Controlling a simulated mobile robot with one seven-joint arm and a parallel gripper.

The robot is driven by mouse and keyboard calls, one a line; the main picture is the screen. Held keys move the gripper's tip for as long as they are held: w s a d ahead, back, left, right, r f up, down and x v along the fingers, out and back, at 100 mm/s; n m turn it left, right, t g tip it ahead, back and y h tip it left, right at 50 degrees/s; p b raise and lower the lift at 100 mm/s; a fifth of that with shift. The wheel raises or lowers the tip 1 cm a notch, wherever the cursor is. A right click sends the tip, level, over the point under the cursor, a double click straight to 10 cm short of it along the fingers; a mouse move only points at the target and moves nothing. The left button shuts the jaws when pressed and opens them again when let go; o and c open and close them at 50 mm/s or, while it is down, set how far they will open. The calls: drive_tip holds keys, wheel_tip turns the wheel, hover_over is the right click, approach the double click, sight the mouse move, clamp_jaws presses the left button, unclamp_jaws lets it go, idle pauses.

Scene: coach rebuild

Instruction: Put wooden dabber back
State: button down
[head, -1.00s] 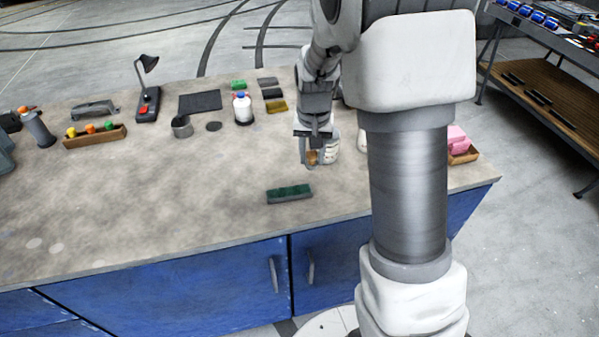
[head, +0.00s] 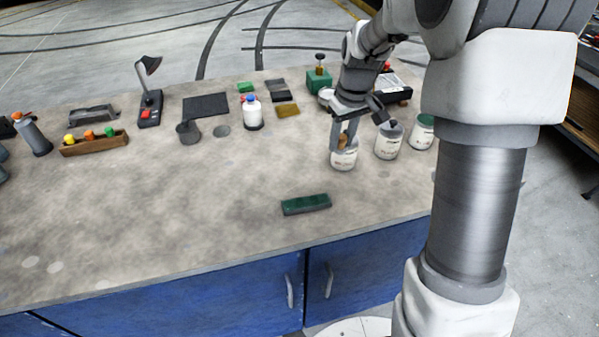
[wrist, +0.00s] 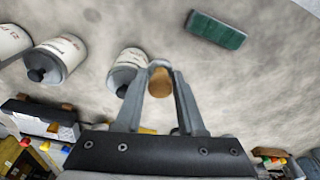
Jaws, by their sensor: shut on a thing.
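The wooden dabber (head: 343,140) is a small orange-brown piece between the fingertips of my gripper (head: 343,146). My gripper points down and is shut on it. In the wrist view, the dabber's rounded brown end (wrist: 160,80) shows between the two fingers. A white labelled can (head: 344,158) stands directly below or just behind the dabber in the head view. In the wrist view, this can (wrist: 128,66) lies left of the dabber. I cannot tell whether dabber and can touch. The fingers hide part of the dabber.
Two more white cans, one grey-topped (head: 389,143) and one green-topped (head: 422,132), stand to the right. A green block (head: 306,204) lies near the front edge. A wooden rack (head: 95,146) with coloured knobs and a white bottle (head: 253,114) stand farther left. The tabletop's front-left is clear.

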hover_over(292, 174)
drive_tip(key=f, duration=0.7)
drive_tip(key=shift+s+d+p, duration=0.2)
drive_tip(key=shift+s+p, duration=0.05)
drive_tip(key=shift+p, duration=0.1)
drive_tip(key=shift+f, duration=1.95)
drive_tip(key=shift+f, duration=0.15)
drive_tip(key=c, duration=0.5)
unclamp_jaws()
